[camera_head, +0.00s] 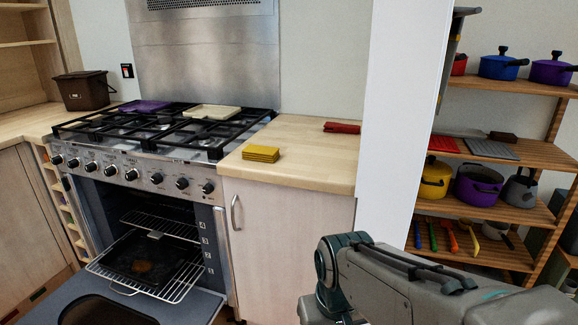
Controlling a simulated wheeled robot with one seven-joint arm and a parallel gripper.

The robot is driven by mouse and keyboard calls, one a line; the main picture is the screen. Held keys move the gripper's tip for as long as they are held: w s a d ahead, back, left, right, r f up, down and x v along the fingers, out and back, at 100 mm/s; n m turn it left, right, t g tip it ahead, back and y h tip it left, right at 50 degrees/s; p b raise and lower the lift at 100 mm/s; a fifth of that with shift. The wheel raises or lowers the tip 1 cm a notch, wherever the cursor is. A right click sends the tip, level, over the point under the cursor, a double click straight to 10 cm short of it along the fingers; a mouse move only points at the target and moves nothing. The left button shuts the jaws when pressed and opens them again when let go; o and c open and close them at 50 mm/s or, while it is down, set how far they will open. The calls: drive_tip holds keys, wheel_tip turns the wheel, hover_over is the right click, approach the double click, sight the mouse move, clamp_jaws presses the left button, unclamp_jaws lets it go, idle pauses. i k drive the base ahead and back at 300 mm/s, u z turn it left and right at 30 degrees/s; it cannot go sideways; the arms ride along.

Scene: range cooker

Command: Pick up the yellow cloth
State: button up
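The yellow cloth (261,153) lies folded, striped and flat on the wooden worktop right of the range cooker, near the worktop's front left edge. My arm comes in from the lower right, in front of the cupboard below the worktop. My gripper cannot be made out; only arm links show. Nothing touches or covers the cloth.
A red folded cloth (342,127) lies at the back of the worktop (308,157). The cooker's oven door (160,304) is open, with a rack (185,288) pulled out. A white wall end (390,130) and shelves with pots (477,186) stand at right.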

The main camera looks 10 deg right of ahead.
sight(255, 153)
drive_tip(key=z, duration=0.25)
drive_tip(key=k, duration=0.45)
drive_tip(key=u, duration=0.9)
drive_tip(key=i, duration=1.25)
drive_tip(key=z, duration=0.05)
